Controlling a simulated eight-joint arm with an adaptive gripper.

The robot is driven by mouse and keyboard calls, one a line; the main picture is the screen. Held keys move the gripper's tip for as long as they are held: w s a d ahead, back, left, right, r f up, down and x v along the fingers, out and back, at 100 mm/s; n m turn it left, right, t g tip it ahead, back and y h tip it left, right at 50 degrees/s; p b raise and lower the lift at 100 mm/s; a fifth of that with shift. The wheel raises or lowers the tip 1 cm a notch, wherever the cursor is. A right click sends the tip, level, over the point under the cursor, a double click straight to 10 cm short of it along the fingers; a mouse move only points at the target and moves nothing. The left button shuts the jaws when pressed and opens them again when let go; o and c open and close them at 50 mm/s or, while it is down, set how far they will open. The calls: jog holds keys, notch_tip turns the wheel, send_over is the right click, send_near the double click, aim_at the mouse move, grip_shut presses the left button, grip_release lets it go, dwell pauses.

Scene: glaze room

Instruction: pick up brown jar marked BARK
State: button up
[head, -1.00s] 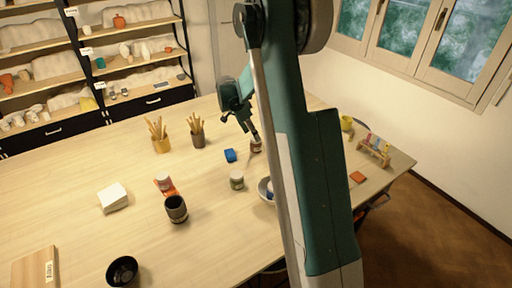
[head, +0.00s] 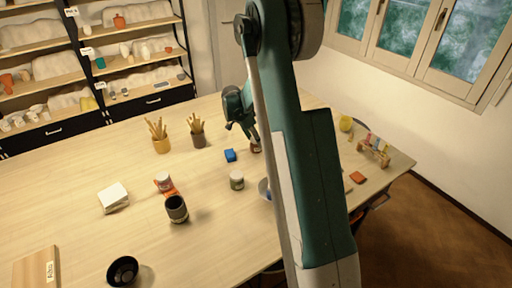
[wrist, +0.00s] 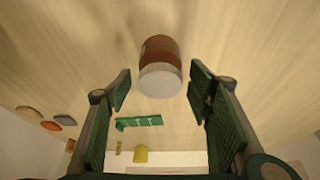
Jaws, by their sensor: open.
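A brown jar with a pale lid (wrist: 160,52) is in the upper middle of the wrist view; I cannot read any marking on it. In the head view a small brown jar (head: 255,148) stands on the table under my gripper, partly hidden by it. My gripper (wrist: 161,84) is open and empty. Its fingertips are on either side of the jar's lid end, with a gap showing on both sides. In the head view my gripper (head: 254,138) reaches down at the jar, and my arm hides the table to its right.
A bowl (head: 264,189) is partly behind my arm. Two pots of sticks (head: 198,137) stand to the left. A yellow cup (head: 346,124) and a small rack (head: 374,154) are at the right.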

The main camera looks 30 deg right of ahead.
jog(key=shift+f, duration=0.3)
jog(key=shift+d, duration=0.1)
jog(key=c, duration=1)
